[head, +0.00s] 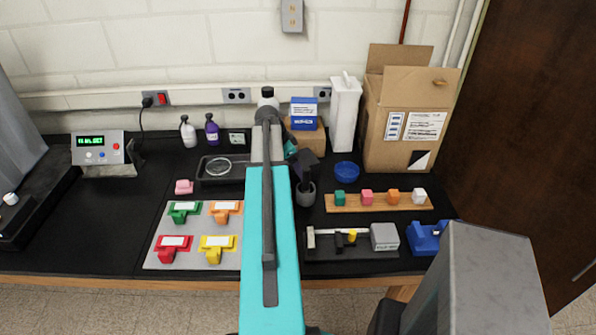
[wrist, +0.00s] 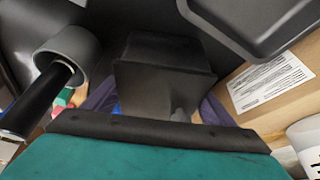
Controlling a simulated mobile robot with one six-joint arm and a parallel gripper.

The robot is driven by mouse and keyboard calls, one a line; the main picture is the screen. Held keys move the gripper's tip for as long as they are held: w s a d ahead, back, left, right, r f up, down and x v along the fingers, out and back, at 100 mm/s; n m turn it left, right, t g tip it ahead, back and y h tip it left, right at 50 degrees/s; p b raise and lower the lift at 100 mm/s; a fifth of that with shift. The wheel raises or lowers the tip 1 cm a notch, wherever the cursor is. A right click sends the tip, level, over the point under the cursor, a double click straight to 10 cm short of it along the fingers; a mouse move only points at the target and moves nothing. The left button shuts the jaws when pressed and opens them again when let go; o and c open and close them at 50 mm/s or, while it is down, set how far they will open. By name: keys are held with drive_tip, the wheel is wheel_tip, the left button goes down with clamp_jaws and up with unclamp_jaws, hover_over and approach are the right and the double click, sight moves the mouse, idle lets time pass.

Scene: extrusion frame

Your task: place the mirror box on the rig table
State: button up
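I cannot pick out the mirror box for certain. A grey box (head: 384,236) stands at the right end of a dark base (head: 340,254) with a pale rail, near the bench's front edge; I cannot tell if these are the mirror box and rig table. My gripper (head: 303,165) is a dark shape beyond the end of my teal arm, over the bench beside a grey cup (head: 306,193). In the wrist view a black tapered block (wrist: 165,75) fills the middle; I cannot tell whether it is gripper or a held thing. The fingertips are hidden.
A black tray (head: 208,178) is left of my arm; a blue bowl (head: 346,171) and wooden rack (head: 378,203) are to the right. A cardboard carton (head: 385,150) stands behind. A grey board (head: 190,254) holds coloured pieces. A large grey block (head: 490,285) fills the right foreground.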

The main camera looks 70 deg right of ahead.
drive_tip(key=c, duration=0.7)
drive_tip(key=shift+r, duration=0.15)
drive_tip(key=shift+r+b, duration=1.8)
drive_tip(key=shift+r, duration=3.1)
